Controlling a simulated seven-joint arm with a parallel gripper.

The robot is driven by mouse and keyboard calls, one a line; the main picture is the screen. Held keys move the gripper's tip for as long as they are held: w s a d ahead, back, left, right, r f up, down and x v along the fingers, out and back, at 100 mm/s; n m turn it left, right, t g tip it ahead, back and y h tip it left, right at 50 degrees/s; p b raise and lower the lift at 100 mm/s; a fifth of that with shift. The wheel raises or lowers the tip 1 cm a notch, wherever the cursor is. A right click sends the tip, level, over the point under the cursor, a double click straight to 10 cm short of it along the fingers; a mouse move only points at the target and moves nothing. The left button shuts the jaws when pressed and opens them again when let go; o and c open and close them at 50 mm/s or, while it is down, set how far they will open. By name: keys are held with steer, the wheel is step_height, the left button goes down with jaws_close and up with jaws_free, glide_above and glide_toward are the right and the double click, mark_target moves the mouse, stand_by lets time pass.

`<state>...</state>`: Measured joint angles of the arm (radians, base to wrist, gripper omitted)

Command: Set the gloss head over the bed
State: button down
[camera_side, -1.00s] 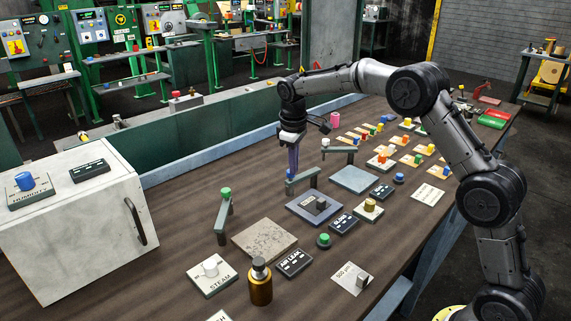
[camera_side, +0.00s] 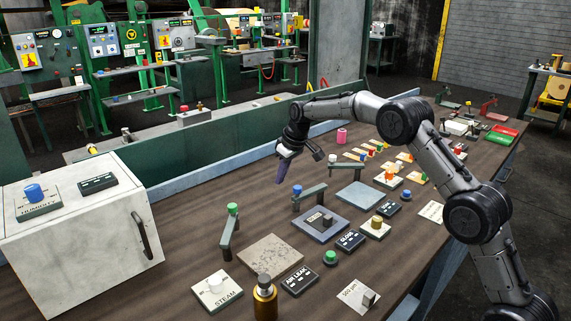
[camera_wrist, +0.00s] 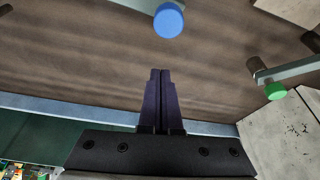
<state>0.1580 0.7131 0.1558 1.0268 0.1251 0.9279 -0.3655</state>
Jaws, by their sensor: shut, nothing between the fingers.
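The gloss head is a grey arm with a blue knob (camera_side: 297,190). In the side view it stands at the back of the dark square gloss bed (camera_side: 333,233), which carries a small dark block (camera_side: 327,219). Whether the head overhangs the bed is hard to tell. In the wrist view the blue knob (camera_wrist: 169,20) is at the top, ahead of my fingertips, with part of its grey arm. My gripper (camera_side: 281,183) is shut and empty, above the table to the left of the knob and apart from it. Its closed fingers also show in the wrist view (camera_wrist: 160,72). The bed is not identifiable there.
A green-knobbed arm (camera_side: 231,230) stands by a speckled plate (camera_side: 270,257) nearer the white cabinet (camera_side: 85,235). Another grey arm (camera_side: 342,161) stands by a blue-grey plate (camera_side: 359,196). A bottle (camera_side: 265,300) is in front. Bare table lies behind the arms.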

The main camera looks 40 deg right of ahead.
mark_target(294, 187)
steer(key=shift+s+d+r, duration=0.1)
steer(key=shift+s+d, duration=0.05)
steer(key=shift+s, duration=0.85)
steer(key=shift+s+d, duration=0.15)
steer(key=shift+s, duration=0.85)
steer(key=shift+s+a+n, duration=0.1)
steer(key=shift+s+n, duration=0.35)
steer(key=shift+n, duration=0.05)
steer(key=shift+s+a+n+y, duration=0.1)
steer(key=shift+s+n+y, duration=0.2)
steer(key=shift+s+n, duration=0.3)
steer(key=shift+s+d+n+g+y, duration=0.15)
steer(key=shift+s+n+g+y, duration=0.1)
steer(key=shift+s+n, duration=0.65)
steer(key=shift+s+d+n+g+y, duration=0.2)
steer(key=shift+s+n+y, duration=0.1)
steer(key=shift+s+n, duration=0.6)
steer(key=shift+s+d+n+g+y, duration=0.15)
steer(key=shift+s+n+y, duration=0.1)
steer(key=shift+s+n, duration=0.6)
